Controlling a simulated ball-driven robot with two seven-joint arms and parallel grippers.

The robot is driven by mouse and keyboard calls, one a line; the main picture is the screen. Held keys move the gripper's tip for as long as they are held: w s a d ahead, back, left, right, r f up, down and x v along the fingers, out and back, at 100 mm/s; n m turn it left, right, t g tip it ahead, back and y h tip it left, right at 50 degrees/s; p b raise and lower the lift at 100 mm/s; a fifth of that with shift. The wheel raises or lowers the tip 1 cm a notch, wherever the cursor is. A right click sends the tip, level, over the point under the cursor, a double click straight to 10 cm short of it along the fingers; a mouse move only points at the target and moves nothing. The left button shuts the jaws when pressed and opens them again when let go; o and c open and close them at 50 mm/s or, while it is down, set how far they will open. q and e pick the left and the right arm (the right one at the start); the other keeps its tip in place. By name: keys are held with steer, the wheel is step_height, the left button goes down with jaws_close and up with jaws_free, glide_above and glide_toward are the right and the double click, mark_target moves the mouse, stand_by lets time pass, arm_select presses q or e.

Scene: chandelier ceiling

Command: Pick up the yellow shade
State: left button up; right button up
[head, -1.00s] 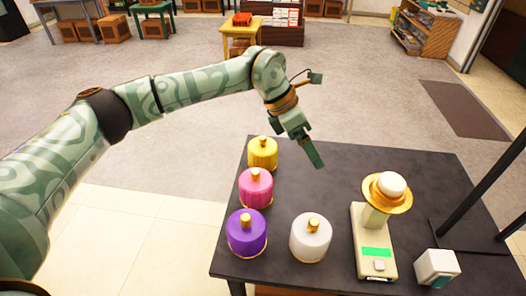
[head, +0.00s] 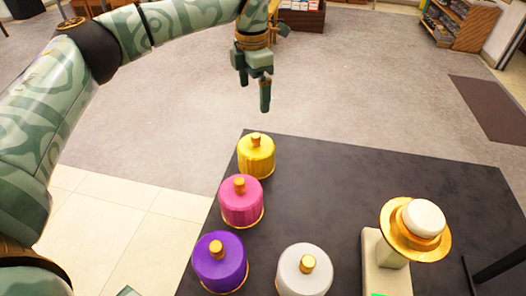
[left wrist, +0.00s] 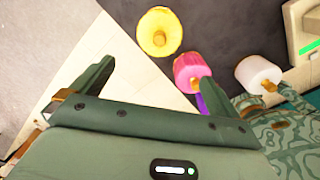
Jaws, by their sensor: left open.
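The yellow shade (head: 256,156), a ribbed cylinder with a gold knob on top, stands upright at the far left corner of the dark table (head: 340,190). My left gripper (head: 254,92) is open and empty. In the head view it hangs fingers down above the yellow shade in the picture, apart from it. In the left wrist view the yellow shade (left wrist: 159,32) shows ahead, beyond the gap between the open fingers (left wrist: 158,78). My right gripper is not in view.
A pink shade (head: 241,203) stands close in front of the yellow one, with a purple shade (head: 220,264) nearer. A white shade (head: 304,271) is right of the purple one. A scale (head: 385,268) carries a gold-brimmed white piece (head: 421,218). The table's middle is clear.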

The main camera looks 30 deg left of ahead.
mark_target(256, 135)
arm_select(q)
steer(key=f+b, duration=0.1)
steer(key=f, duration=0.3)
steer(key=f+b, duration=0.1)
steer(key=f, duration=0.3)
steer(key=f+b, duration=0.2)
steer(key=f, duration=0.2)
steer(key=shift+w+f, duration=0.1)
steer(key=shift+w, duration=0.2)
step_height(256, 135, down, 5)
steer(key=b, duration=0.3)
steer(key=shift+f, duration=0.2)
steer(key=shift+s+r, duration=0.15)
steer(key=shift+r, duration=0.05)
steer(key=shift+c, duration=0.7)
steer(key=c, duration=0.6)
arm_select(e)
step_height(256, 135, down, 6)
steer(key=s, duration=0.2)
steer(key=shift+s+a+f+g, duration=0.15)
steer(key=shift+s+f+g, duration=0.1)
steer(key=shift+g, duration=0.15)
